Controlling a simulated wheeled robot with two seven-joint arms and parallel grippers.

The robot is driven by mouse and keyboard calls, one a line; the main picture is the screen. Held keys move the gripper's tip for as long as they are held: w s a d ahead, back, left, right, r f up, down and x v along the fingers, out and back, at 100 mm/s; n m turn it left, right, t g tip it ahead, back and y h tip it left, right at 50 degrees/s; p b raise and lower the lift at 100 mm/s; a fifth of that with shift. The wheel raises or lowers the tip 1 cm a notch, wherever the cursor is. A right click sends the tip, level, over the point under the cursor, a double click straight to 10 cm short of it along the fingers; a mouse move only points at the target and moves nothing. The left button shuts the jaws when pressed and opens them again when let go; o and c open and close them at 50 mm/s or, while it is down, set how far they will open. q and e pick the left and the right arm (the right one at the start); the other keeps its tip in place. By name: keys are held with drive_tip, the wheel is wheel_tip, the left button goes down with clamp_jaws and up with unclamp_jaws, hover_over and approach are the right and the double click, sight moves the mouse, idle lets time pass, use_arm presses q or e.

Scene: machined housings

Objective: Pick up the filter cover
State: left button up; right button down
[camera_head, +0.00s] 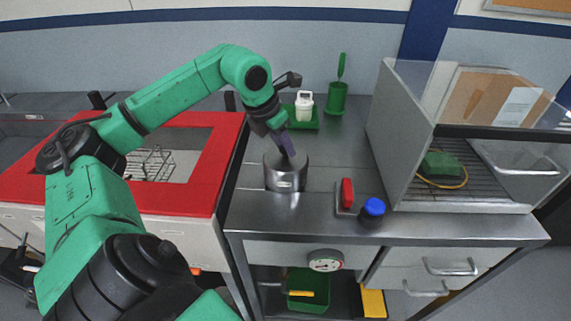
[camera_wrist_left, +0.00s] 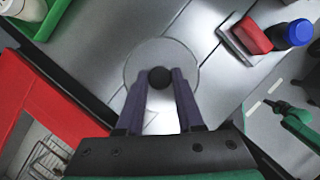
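The filter cover seems to be the round metal top with a black knob (camera_wrist_left: 160,77), seen from above in the left wrist view. In the head view it tops a short metal cylinder (camera_head: 285,178) on the steel bench. My left gripper (camera_head: 288,152) points down at it from above. In the left wrist view its two dark fingers (camera_wrist_left: 160,82) stand apart, with the knob between their tips. I cannot tell whether the fingers press on the knob or only stand around it. The knob is hidden in the head view.
A red block (camera_head: 347,193) and a blue-capped jar (camera_head: 373,210) stand right of the cylinder. A green tray with a white bottle (camera_head: 304,105) and a green holder (camera_head: 337,97) are behind. A clear-fronted cabinet (camera_head: 400,150) is right; a red-framed unit (camera_head: 205,190) is left.

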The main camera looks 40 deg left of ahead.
use_arm(q)
clamp_jaws()
idle(1.1)
